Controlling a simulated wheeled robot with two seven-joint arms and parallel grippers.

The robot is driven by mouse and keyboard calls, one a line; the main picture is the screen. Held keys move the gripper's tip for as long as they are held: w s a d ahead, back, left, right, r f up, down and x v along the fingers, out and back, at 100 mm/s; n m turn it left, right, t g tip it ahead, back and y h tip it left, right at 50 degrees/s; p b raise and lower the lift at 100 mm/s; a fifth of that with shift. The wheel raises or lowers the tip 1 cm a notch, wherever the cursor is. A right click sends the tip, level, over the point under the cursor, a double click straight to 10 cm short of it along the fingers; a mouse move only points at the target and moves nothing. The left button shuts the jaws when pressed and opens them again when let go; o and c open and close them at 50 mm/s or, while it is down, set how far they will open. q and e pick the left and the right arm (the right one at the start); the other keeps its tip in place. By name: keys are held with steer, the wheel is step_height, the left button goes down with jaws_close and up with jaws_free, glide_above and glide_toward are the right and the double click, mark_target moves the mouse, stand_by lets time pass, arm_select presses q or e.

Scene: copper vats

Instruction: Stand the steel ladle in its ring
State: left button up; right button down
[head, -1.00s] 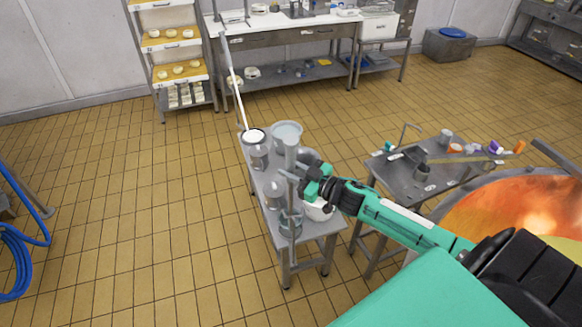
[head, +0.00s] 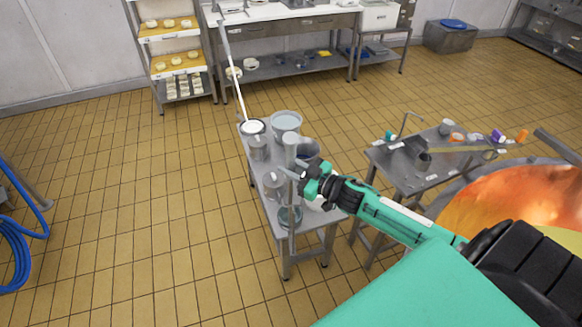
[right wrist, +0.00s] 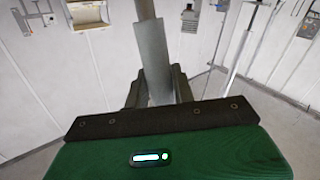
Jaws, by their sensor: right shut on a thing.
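My right gripper (head: 299,179) is shut on a grey steel shaft, which I take for the ladle's handle (head: 291,238). It is over the near half of the narrow steel table (head: 312,238). In the right wrist view the grey bar (right wrist: 153,60) stands nearly upright between the fingers. In the head view it runs down from the fingers, in front of a round glassy container. The ladle's bowl is not clearly visible. I cannot make out the ring for certain among the cluttered vessels. My left gripper is out of view.
Crowding the table are a steel bucket (head: 286,121), a white-topped pot (head: 253,127) with a long pale rod, a grey cylinder (head: 290,149) and jars. A second steel table (head: 402,182) and a glowing copper vat (head: 505,210) stand right.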

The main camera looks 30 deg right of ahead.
steer(key=shift+p, duration=0.3)
stand_by(0.5)
steer(key=c, duration=1.1)
jaws_free()
steer(key=shift+s+f, duration=0.1)
steer(key=p+v, duration=0.4)
steer(key=v, duration=0.9)
steer(key=shift+s+d, duration=0.2)
steer(key=shift+s, duration=0.05)
steer(key=shift+a, duration=0.1)
